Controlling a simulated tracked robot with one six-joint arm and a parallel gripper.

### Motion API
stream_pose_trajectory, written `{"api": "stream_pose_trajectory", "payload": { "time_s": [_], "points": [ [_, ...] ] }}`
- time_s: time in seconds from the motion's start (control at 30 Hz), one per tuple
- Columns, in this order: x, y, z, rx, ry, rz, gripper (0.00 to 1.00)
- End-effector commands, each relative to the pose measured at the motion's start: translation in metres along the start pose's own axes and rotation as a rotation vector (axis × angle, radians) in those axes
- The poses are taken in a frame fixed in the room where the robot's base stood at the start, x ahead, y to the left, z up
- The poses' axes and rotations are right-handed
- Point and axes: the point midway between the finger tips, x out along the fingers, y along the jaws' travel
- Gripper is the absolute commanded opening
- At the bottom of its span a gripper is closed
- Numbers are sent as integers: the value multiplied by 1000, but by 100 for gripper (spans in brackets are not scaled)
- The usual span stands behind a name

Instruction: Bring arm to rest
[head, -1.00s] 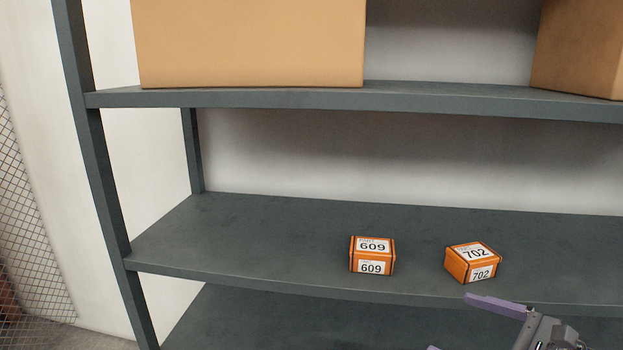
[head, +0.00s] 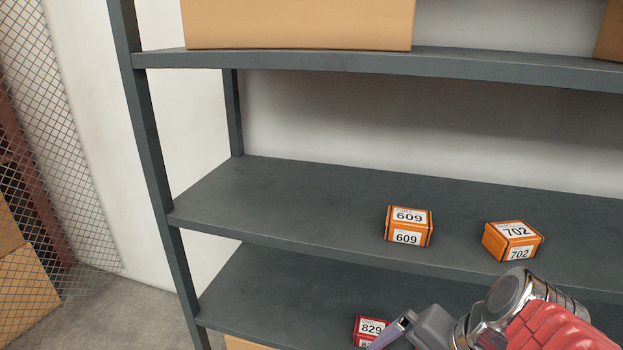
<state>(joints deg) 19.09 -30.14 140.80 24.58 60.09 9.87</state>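My gripper (head: 388,336) is at the bottom edge of the head view, in front of the lower shelf and pointing down and left. One purple-grey finger shows; the other is hidden or out of frame, so its opening cannot be told. Nothing is seen held in the visible part. My arm, with metallic joints and a red ribbed part, comes in from the lower right. It is below and in front of the orange boxes labelled 609 (head: 408,226) and 702 (head: 513,240), apart from both.
A grey shelf rack (head: 300,212) fills the view. A red box labelled 829 (head: 370,328) sits on the lower shelf, partly hidden beside my gripper. A large cardboard box (head: 300,25) stands on the upper shelf. A wire mesh fence (head: 60,150) and bare floor (head: 110,315) are at left.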

Motion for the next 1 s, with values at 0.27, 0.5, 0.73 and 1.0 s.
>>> {"api": "stream_pose_trajectory", "payload": {
  "time_s": [0.27, 0.5, 0.73, 1.0],
  "points": [
    [-16, -4, 9, -457, 153, 129, 100],
    [-31, -11, 7, -725, 261, 195, 100],
    [-33, -12, 6, -759, 275, 206, 100],
    [-33, -12, 6, -756, 274, 205, 100]
  ]
}}
